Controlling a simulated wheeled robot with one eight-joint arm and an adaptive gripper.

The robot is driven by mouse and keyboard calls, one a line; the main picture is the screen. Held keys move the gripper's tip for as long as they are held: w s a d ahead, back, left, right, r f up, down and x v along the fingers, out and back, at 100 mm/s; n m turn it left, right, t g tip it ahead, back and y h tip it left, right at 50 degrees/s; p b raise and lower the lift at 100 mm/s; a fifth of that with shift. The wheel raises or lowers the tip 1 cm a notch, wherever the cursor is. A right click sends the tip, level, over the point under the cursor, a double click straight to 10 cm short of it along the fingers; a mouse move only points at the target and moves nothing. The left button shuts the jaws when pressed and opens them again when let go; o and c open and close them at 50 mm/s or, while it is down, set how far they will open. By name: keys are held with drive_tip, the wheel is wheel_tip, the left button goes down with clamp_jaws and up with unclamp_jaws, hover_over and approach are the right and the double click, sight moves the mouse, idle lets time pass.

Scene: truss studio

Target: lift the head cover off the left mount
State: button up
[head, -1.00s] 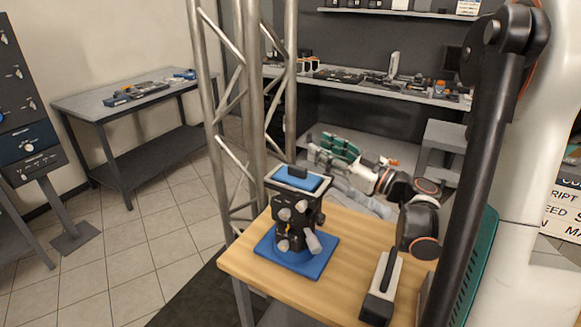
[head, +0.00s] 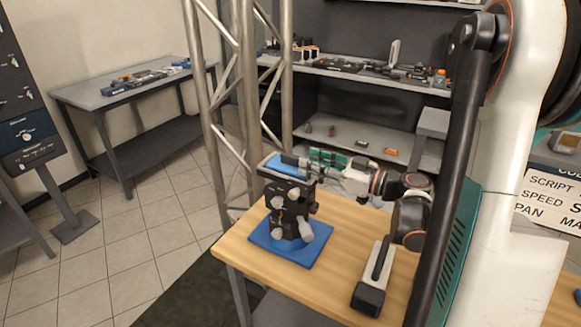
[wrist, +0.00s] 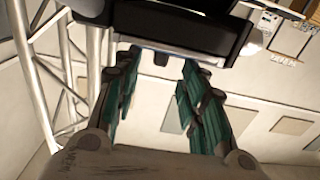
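A black mount (head: 292,208) with several light knobs stands on a blue base plate (head: 270,245) on the wooden table. A cover with a blue top (head: 283,164) sits on its head. My gripper (head: 313,160), with green finger pads, is at the upper right side of the cover, level with its top. In the wrist view, my gripper's fingers (wrist: 160,66) are apart with nothing clearly held between them. A dark body (wrist: 175,40), likely the cover or mount head, lies just beyond the fingertips. Contact cannot be told.
A black-and-white handled object (head: 374,278) lies at the table's right front. A metal truss (head: 245,90) rises close behind and left of the mount. A grey side table (head: 135,87) stands at the back left. Bare wood (head: 325,270) lies in front of the mount.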

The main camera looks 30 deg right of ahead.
sight(296, 156)
drive_tip(key=b+x, duration=0.1)
drive_tip(key=x, duration=0.4)
drive_tip(key=shift+w+a, duration=0.15)
drive_tip(key=shift+w, duration=0.1)
clamp_jaws()
